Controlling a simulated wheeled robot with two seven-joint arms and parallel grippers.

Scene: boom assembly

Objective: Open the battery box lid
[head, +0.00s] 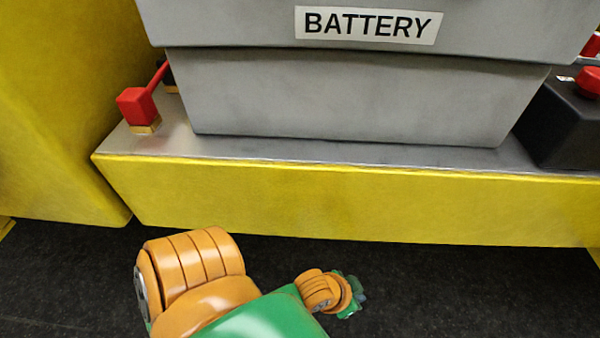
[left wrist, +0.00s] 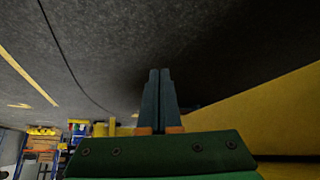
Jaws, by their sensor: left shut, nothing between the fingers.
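The grey battery box (head: 340,100) stands on a metal shelf with a yellow front. Its wider upper part, the lid (head: 480,35), carries a white BATTERY label and is cut off by the top of the head view. The visible lid edge sits down on the box. My left gripper (head: 358,288) is low in the head view, below and in front of the shelf, apart from the box. In the left wrist view its two dark fingers (left wrist: 160,75) are together with nothing between them. My right gripper is not in view.
A red block-shaped part (head: 138,106) stands on the shelf left of the box. A black box with a red button (head: 588,83) is at the right. The yellow shelf front (head: 350,205) juts out above dark floor. Racks (left wrist: 45,145) show far off in the left wrist view.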

